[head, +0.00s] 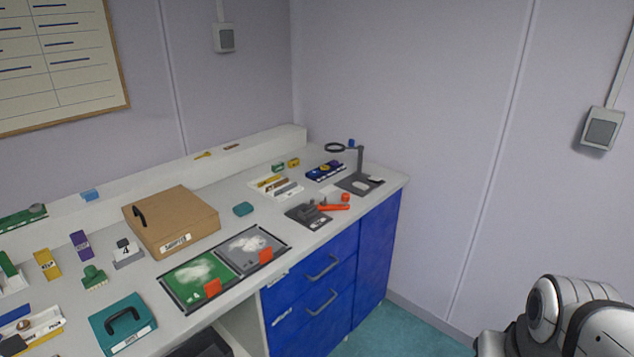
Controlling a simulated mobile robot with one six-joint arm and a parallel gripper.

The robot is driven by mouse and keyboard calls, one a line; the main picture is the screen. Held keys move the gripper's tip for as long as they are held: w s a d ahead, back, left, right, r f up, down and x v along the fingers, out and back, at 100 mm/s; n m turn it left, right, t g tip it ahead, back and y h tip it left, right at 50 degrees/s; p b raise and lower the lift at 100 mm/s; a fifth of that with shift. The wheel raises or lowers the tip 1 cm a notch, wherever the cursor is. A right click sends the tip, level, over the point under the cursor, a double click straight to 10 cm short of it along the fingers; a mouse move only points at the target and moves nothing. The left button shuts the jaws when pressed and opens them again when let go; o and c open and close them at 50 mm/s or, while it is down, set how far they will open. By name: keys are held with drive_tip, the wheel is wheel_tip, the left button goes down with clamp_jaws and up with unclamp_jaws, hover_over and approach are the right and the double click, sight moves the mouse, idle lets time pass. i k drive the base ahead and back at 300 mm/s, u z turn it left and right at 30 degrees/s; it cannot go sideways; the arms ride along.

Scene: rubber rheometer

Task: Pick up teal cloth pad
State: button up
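A small teal pad (243,209) lies flat on the light grey bench top (225,226). It is right of the brown case and behind the grey mat, with clear bench around it. It is too small in the picture to make out its cloth texture. My gripper is not in view. Only a white, rounded part of my arm shows at the lower right, far from the pad.
A brown case (172,215) stands left of the pad. Green (203,280) and grey (247,246) mats with orange tabs lie in front. A white tray (274,188), a red-handled tool (333,207) and a magnifier stand (360,160) are to the right. A teal handled box (111,335) sits front left.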

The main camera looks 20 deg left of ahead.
sight(244, 208)
drive_tip(key=u, duration=0.45)
drive_tip(key=i, duration=1.1)
drive_tip(key=u, duration=1.05)
drive_tip(key=i, duration=0.6)
drive_tip(key=z, duration=0.05)
